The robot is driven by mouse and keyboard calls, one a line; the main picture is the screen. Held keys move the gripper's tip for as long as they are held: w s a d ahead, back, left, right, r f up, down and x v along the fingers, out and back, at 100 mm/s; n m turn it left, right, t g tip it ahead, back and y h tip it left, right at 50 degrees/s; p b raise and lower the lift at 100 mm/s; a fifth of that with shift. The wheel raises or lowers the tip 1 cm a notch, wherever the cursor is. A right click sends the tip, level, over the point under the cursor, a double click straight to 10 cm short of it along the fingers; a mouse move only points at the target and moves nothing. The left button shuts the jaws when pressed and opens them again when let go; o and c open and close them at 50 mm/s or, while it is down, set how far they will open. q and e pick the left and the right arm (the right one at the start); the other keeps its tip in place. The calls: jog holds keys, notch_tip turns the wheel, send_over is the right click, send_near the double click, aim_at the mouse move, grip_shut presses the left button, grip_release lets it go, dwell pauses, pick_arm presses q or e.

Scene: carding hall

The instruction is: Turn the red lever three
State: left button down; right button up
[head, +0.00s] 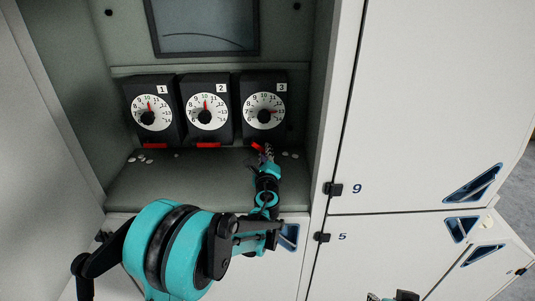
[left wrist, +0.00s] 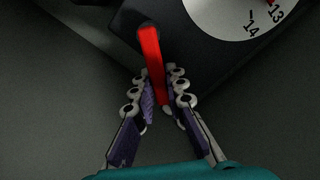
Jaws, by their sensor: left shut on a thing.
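Red lever three (head: 257,147) sits at the bottom of the black box marked 3 (head: 280,104), and it looks slanted there. In the left wrist view the lever (left wrist: 152,62) runs from a dark pivot down between my fingers. My left gripper (head: 267,154) reaches into the cabinet; in the wrist view its purple-padded fingers (left wrist: 160,92) are shut on the lever's free end. The red needle of dial three (head: 264,111) points right, near 13. What seems to be my right gripper (head: 394,297) shows only its tip at the bottom edge.
Boxes 1 (head: 151,110) and 2 (head: 207,108) stand to the left, with red levers (head: 155,145) and (head: 208,145) lying level beneath. Small pale bits (head: 141,158) lie on the cabinet shelf (head: 170,185). Closed white doors (head: 420,100) flank the opening on the right.

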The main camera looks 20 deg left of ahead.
pick_arm(q)
jog(key=m, duration=0.1)
jog(key=a+f+m+b, duration=0.1)
jog(key=m, duration=0.1)
jog(key=shift+s+f, duration=0.1)
jog(key=shift+s, duration=0.05)
jog(key=m, duration=0.1)
jog(key=m+b, duration=0.1)
jog(key=shift+s+a+f+m, duration=0.1)
jog(key=shift+a+f+m, duration=0.2)
jog(key=shift+a, duration=0.1)
jog(key=shift+s+a+f+m+b, duration=0.1)
jog(key=shift+a+m+b, duration=0.2)
jog(key=shift+m, duration=0.55)
jog(key=shift+s+a+r+m+b, duration=0.1)
jog(key=shift+a+m, duration=0.25)
jog(key=shift+m, duration=0.45)
jog(key=shift+s+a+f+m+b, duration=0.1)
jog(key=shift+a+m+b, duration=0.2)
jog(key=shift+m, duration=0.55)
jog(key=shift+a, duration=0.1)
jog(key=c, duration=1.5)
grip_release()
jog(key=shift+c, duration=0.2)
jog(key=v, duration=1.2)
